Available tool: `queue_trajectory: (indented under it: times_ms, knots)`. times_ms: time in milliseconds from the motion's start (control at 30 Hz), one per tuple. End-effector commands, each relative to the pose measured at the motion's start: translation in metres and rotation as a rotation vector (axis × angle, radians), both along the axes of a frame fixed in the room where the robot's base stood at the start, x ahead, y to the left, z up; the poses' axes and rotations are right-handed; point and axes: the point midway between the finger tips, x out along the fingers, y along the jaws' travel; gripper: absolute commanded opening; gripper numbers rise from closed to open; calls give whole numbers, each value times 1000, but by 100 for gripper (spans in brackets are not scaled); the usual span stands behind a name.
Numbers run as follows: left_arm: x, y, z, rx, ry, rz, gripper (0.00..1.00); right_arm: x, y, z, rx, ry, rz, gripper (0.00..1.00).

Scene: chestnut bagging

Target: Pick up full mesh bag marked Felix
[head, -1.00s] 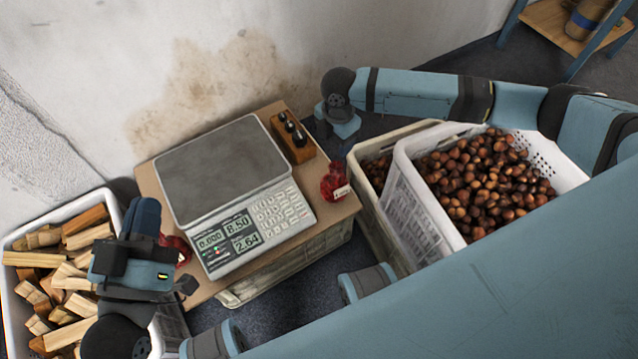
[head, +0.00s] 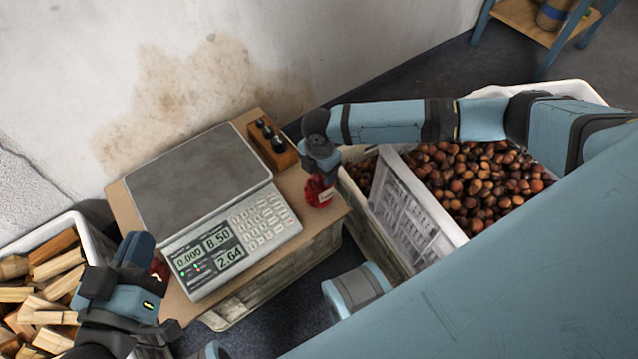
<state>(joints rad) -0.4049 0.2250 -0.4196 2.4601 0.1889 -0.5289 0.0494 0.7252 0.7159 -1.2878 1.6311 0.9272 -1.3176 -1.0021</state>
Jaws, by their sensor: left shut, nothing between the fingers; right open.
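A red mesh bag (head: 317,193) with a white tag stands on the right end of the wooden board beside the scale; the writing on the tag is too small to read. My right gripper (head: 320,172) is open at the top of this bag and hides part of it; I cannot tell whether it touches. A second red bag (head: 159,269) is at the left of the scale, mostly hidden behind my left gripper. My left gripper (head: 168,328) is shut and empty, in front of the board's left end.
The scale (head: 192,175) fills most of the board (head: 270,262). A wooden block with dark knobs (head: 272,146) stands behind the right bag. A white crate of chestnuts (head: 415,215) is at the right, a crate of split firewood (head: 95,245) at the left.

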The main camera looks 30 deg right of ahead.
Motion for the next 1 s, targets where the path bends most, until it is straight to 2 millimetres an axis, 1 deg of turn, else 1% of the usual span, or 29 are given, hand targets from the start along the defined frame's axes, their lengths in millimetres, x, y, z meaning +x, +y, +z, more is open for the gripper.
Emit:
queue_trajectory:
  times_ms: [33, 100, 333, 367, 400, 567, 600, 633, 1000]
  knots:
    - [1, 0, -4, 8, -3, -2, 0, 0, 1, -7, 1, -1, 1, 64]
    - [1, 1, -5, 15, -4, -4, 0, 0, 1, -10, 2, -2, 1, 64]
    - [1, 1, -3, 17, -4, -5, 0, 0, 1, -10, 2, -2, 1, 64]
    - [1, 1, -3, 17, -4, -5, 0, 0, 1, -10, 2, -2, 1, 59]
    - [1, 1, -3, 17, -4, -5, 0, 0, 1, -10, 2, -2, 1, 50]
    - [1, 1, -3, 17, -4, -5, 0, 0, 1, -10, 0, -1, 1, 13]
    - [2, 1, -3, 18, -5, -5, 0, 0, 1, -10, 0, -1, 1, 4]
    - [2, 1, -4, 18, -5, -5, 0, 0, 1, -10, 0, -1, 1, 0]
    - [2, 0, -1, 16, -5, -5, 0, 1, 0, -6, 1, -3, 1, 0]
